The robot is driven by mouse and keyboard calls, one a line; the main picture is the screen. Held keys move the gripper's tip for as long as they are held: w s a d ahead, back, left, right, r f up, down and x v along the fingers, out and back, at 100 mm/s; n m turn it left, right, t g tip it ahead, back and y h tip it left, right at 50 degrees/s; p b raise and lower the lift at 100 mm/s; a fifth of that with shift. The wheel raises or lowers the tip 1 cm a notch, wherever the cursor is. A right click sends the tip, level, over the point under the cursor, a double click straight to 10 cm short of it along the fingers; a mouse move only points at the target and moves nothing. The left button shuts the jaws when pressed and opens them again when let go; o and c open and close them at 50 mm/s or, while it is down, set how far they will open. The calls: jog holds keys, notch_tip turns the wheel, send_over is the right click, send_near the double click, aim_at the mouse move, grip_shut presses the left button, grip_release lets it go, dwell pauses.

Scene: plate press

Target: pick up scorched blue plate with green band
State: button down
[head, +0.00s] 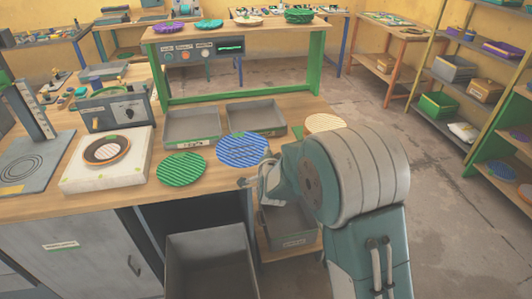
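A blue plate (250,150) with light stripes lies on the wooden bench beside a green striped plate (181,169). At this size I cannot make out a clear green band or scorch marks on the blue plate. My gripper (250,183) is just in front of the blue plate's near right edge, at the bench's front edge. My arm hides much of it. I see nothing held in it, but its finger opening is unclear.
Two grey trays (192,126) stand behind the plates. A cream plate (325,123) lies right, partly behind my arm. A white press block (105,160) with a brown ring-shaped plate is left. A grey bin (210,262) stands below the bench. Shelves (480,70) line the right.

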jog(key=r+v, duration=0.1)
jog(key=v, duration=0.6)
jog(key=shift+d+r, duration=0.3)
jog(key=shift+d, duration=0.1)
